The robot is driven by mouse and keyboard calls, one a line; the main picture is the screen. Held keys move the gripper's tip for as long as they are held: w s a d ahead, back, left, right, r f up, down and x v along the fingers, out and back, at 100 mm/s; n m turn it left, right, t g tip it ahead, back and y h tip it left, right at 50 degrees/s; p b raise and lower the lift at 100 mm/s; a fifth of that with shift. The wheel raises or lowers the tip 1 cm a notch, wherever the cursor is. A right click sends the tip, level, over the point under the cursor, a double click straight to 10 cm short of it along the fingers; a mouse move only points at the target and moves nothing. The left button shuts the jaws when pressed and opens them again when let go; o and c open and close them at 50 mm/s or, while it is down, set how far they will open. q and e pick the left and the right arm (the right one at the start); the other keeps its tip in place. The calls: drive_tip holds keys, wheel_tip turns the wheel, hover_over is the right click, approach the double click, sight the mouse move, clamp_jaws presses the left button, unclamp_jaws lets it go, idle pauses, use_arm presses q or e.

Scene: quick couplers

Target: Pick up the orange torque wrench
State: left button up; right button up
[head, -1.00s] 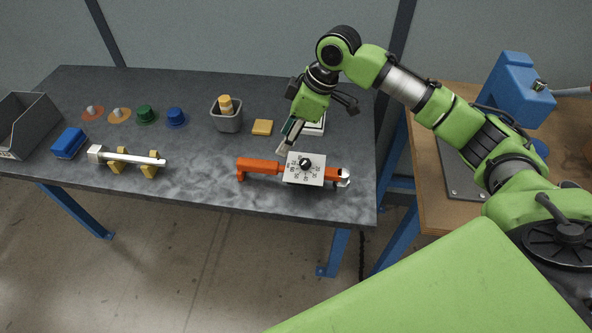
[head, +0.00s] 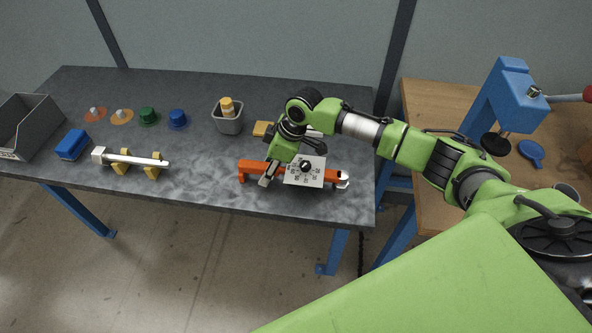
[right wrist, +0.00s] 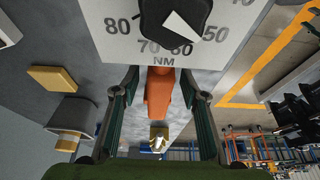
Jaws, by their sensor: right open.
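The orange torque wrench (head: 250,166) lies near the front edge of the grey table, with a white dial plate (head: 304,180) on it. In the right wrist view its orange handle (right wrist: 158,92) shows between my fingers, and the dial plate marked NM (right wrist: 120,45) fills the top. My right gripper (head: 266,181) is open at the handle, just left of the dial plate. In the right wrist view its two fingers (right wrist: 158,88) stand apart on either side of the handle; I cannot tell whether either touches it. The arm hides part of the wrench. My left gripper is not in view.
A white bar (head: 135,159) on yellow stands lies to the left. Behind are a grey bin (head: 229,123), a yellow block (head: 262,129), blue (head: 177,119) and green (head: 147,116) couplers. A blue press (head: 515,95) stands on the wooden table at right.

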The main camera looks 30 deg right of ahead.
clamp_jaws()
drive_tip(key=shift+w, duration=0.1)
drive_tip(key=shift+r, duration=0.15)
drive_tip(key=shift+r, duration=0.25)
wheel_tip(320, 180, up, 2)
drive_tip(key=shift+w+b, duration=0.1)
drive_tip(key=shift+b, duration=0.55)
drive_tip(key=s+a+r+b, duration=0.2)
drive_tip(key=s+a+r, duration=0.6)
drive_tip(key=s+r, duration=0.2)
drive_tip(key=shift+s+a, duration=0.15)
drive_tip(key=shift+s, duration=0.65)
drive_tip(key=shift+r, duration=0.1)
